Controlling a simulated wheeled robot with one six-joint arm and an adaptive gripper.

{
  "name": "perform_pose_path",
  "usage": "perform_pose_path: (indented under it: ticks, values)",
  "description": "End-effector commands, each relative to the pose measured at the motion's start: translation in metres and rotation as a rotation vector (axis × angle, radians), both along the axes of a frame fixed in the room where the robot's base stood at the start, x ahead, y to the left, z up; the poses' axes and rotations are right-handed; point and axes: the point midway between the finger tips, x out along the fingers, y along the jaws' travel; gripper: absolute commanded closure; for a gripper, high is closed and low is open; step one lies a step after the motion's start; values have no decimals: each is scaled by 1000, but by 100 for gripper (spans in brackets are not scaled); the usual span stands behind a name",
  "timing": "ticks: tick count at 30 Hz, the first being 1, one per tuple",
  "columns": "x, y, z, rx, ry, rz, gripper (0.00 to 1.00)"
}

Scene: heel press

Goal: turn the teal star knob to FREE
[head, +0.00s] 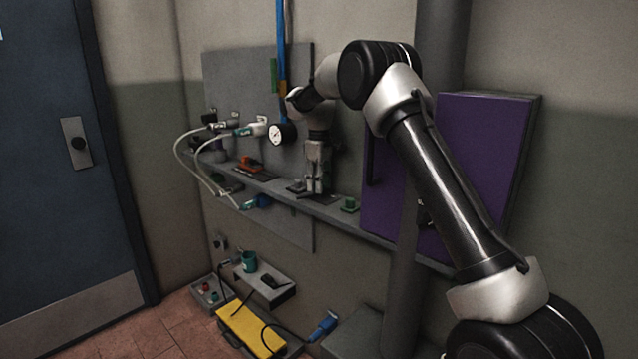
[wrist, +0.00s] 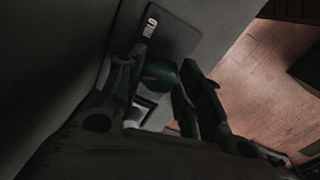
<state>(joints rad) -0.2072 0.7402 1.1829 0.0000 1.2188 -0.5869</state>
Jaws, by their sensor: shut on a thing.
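The teal star knob (wrist: 159,74) shows dark and dim between the fingers in the wrist view. My gripper (wrist: 162,82) is shut on it, with one finger on each side. In the head view my gripper (head: 318,184) points straight down at the grey shelf, and its fingers hide the knob there. The knob's pointing direction and any FREE mark cannot be made out. A dark plate (wrist: 178,38) with a small white tag lies beyond the knob in the wrist view.
A round gauge (head: 277,135), a blue pipe (head: 282,50) and pale hoses (head: 186,163) are to the left. A purple cabinet (head: 475,150) stands to the right.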

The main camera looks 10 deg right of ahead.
Motion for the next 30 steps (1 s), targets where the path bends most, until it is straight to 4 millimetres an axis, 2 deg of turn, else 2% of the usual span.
perform_pose_path:
  ticks: [12, 29, 30]
  values:
    - [0, 0, 1, 0, -1, 206, 100]
    - [1, 0, 1, -1, -2, 240, 100]
    - [1, 0, 1, -1, -2, 239, 60]
